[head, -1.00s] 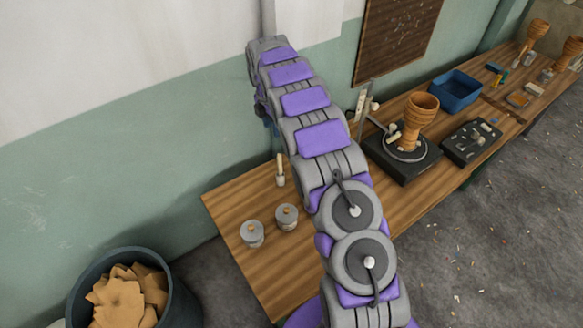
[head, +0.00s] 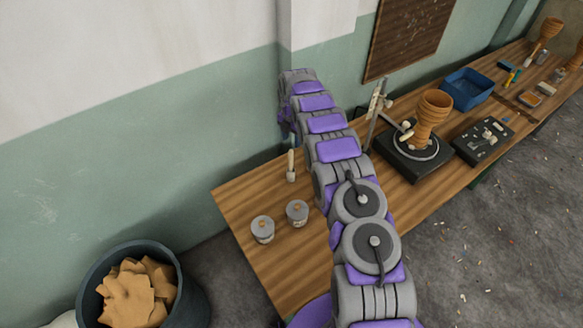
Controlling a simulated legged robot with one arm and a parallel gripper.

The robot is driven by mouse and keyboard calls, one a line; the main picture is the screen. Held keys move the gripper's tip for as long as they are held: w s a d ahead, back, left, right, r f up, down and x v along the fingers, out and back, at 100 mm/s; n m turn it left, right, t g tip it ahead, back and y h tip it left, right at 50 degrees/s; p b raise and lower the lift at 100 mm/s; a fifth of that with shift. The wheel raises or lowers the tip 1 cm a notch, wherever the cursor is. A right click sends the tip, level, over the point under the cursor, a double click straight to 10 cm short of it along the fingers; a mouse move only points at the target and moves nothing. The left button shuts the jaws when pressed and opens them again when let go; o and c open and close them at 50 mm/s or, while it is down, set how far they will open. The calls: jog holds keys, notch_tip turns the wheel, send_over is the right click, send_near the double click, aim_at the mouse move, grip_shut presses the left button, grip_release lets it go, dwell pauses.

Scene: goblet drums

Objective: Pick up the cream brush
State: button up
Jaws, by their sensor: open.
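My gripper (head: 290,136) is at the far end of my arm, high above the back of the bench and just above the brush in the picture. It is open and appears empty. Its fingers are small and mostly hidden behind the arm's end, so the gap between them and the brush cannot be judged.
The grey jars (head: 262,229) stand left of my arm. A goblet drum (head: 433,112) stands on a dark turntable (head: 402,165), beside a metal stand (head: 374,112). A black tray (head: 470,152) and blue bin (head: 466,86) lie farther right. A bucket (head: 187,290) is on the floor.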

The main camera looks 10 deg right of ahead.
aim_at(291, 150)
jog(key=f, duration=0.5)
jog(key=shift+a+f+b, duration=0.1)
jog(key=shift+a+b, duration=0.2)
jog(key=shift+a, duration=0.1)
jog(key=shift+d+f, duration=0.25)
jog(key=shift+f, duration=0.45)
notch_tip(291, 150, down, 4)
jog(key=shift+a+f+b, duration=0.15)
jog(key=shift+f+b, duration=0.1)
jog(key=shift+b, duration=0.25)
jog(key=shift+a+r, duration=0.1)
jog(key=shift+c, duration=0.2)
grip_shut()
